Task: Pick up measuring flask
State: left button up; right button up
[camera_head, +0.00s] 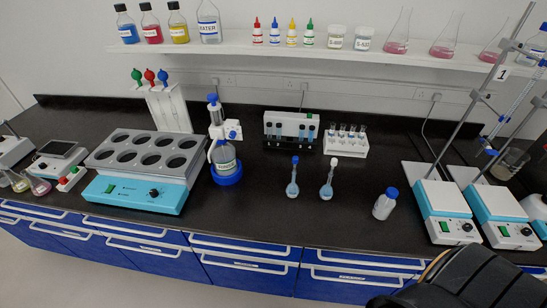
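Two small long-necked measuring flasks stand upright on the black bench near the middle. The blue-stoppered flask (292,189) is on the left. The white-stoppered flask (326,191) is just to its right, with a small gap between them. Both have pale blue liquid in their bulbs. Neither flask is held. My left gripper is not in view. A dark part of my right arm shows at the bottom right corner, well apart from the flasks, and no gripper fingers can be seen on it.
A white blue-capped bottle (385,205) stands right of the flasks. A test tube rack (346,148) and a device with tubes (290,128) stand behind. Bench front of the flasks is clear.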

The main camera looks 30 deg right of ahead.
aim_at(292, 190)
jog(key=k+l, duration=0.15)
jog(key=l, duration=0.2)
jog(key=k+l, duration=0.2)
jog(key=k+l+u, duration=0.1)
jog(key=l, duration=0.35)
jog(key=k, duration=0.05)
